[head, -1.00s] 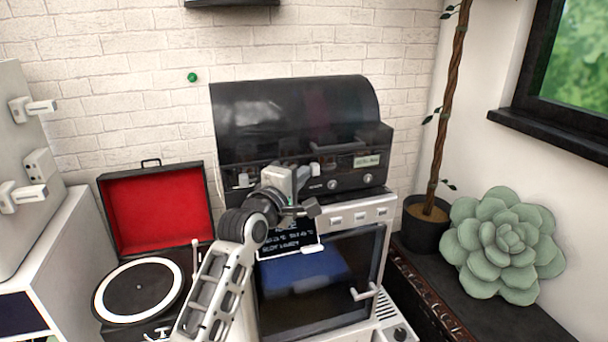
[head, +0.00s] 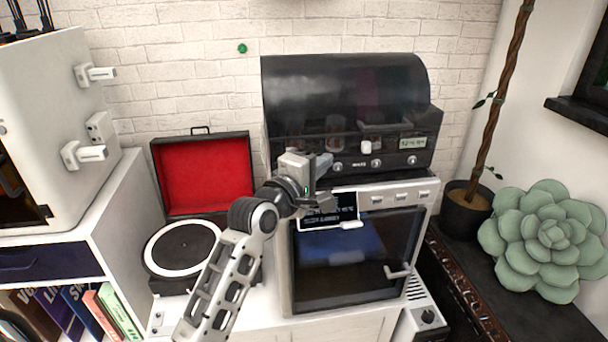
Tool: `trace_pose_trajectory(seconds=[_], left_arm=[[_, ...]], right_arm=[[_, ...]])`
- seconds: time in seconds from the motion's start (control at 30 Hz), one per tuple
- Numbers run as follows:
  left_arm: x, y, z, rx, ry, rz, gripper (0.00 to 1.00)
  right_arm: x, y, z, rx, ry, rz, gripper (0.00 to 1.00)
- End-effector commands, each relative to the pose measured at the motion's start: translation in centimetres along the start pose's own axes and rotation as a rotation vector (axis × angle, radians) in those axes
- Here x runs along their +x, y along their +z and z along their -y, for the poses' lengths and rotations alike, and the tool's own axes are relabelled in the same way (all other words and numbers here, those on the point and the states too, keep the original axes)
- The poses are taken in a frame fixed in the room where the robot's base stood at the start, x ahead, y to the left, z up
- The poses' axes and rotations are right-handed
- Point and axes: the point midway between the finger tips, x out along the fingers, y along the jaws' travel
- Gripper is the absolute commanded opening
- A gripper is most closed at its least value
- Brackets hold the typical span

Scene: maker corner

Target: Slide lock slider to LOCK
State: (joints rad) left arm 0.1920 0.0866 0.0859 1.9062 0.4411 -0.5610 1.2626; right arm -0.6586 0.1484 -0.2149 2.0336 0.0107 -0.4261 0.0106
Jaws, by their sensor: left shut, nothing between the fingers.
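The black machine (head: 345,95) with a rounded hood stands at the back. A small white block (head: 366,147) sits on its front, left of a small lit display (head: 411,142); it may be the lock slider. I cannot read any LOCK marking. My left gripper (head: 321,164) is shut and empty in front of the machine's lower left front, to the left of the white block and apart from it in the picture. It hides part of the machine's front. My right gripper is not in view.
Below is a glass-fronted oven-like unit (head: 345,268) with a tilted dark screen (head: 328,212) and a protruding handle (head: 397,272). An open red-lined record player (head: 205,172) stands left. A white cabinet (head: 50,125) is farther left. A potted plant (head: 465,215) and a succulent (head: 545,240) are right.

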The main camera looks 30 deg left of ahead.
Motion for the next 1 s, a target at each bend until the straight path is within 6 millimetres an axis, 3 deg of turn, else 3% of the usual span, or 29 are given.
trace_pose_trajectory(seconds=[0.1, 0.3, 0.9, 1.0], left_arm=[[-2.5, 0.0, 0.1, 0.0, -0.001, -0.001, 0.0], [-4.9, -0.1, 0.1, 0.001, -0.001, -0.002, 0.0], [-5.3, -0.1, 0.0, 0.001, -0.001, -0.001, 0.0], [-5.6, 0.2, 1.1, 0.038, -0.022, 0.001, 0.0]], right_arm=[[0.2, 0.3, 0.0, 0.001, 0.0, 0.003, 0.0], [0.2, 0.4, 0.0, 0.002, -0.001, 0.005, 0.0], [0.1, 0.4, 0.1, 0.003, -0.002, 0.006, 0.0], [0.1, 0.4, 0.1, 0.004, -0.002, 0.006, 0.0]])
